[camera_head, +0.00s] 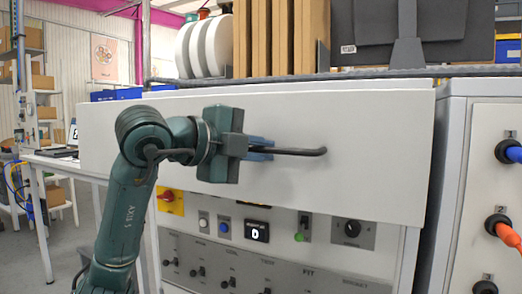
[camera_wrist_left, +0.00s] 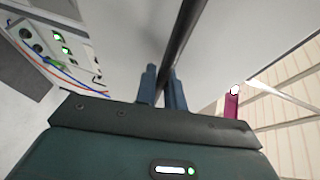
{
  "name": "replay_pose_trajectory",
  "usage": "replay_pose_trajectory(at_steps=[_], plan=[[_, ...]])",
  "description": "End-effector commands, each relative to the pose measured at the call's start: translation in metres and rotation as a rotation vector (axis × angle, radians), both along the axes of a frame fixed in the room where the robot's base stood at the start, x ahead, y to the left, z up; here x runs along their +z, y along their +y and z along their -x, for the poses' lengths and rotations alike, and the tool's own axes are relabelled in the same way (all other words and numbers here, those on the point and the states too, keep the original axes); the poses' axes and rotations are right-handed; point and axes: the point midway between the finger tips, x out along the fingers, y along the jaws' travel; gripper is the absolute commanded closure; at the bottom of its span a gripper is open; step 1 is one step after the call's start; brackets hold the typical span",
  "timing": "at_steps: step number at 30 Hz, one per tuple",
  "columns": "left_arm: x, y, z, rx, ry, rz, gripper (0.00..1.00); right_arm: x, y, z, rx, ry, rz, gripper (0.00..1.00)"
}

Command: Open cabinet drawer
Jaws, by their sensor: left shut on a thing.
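The cabinet drawer has a wide white front (camera_head: 370,130) with a dark bar handle (camera_head: 300,151) across it. The front stands out from the cabinet, over the control panel (camera_head: 270,255) below. My left gripper (camera_head: 262,149) is shut on the handle, near its left part in the head view. In the left wrist view the dark handle (camera_wrist_left: 183,40) runs up between the two blue fingers (camera_wrist_left: 163,86). The gripper hides the handle's left end. The drawer's inside does not show. My right gripper is not in view.
On top of the cabinet stand white reels (camera_head: 205,47), brown boards (camera_head: 280,38) and a dark monitor (camera_head: 408,30). A second cabinet with blue and orange plugs (camera_head: 503,230) stands close on the right. A white table (camera_head: 65,162) is at left.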

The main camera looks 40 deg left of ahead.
Motion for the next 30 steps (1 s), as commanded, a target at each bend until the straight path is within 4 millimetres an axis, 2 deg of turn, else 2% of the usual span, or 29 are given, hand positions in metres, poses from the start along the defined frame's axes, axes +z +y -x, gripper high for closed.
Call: replay_pose_trajectory(at_steps=[12, 13, 20, 30], plan=[[0.0001, -0.0003, 0.0008, -0.001, 0.0, 0.001, 1.0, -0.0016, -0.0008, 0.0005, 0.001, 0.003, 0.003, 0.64], [0.0001, -0.0003, 0.0008, -0.001, 0.0, 0.001, 0.88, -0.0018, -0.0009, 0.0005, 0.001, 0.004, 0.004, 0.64], [0.0001, -0.0002, 0.0007, 0.0, 0.0, 0.0, 0.69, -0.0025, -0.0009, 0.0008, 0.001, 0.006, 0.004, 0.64], [0.0011, 0.001, 0.0054, 0.0, -0.002, 0.0, 0.68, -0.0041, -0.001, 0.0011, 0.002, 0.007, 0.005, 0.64]])
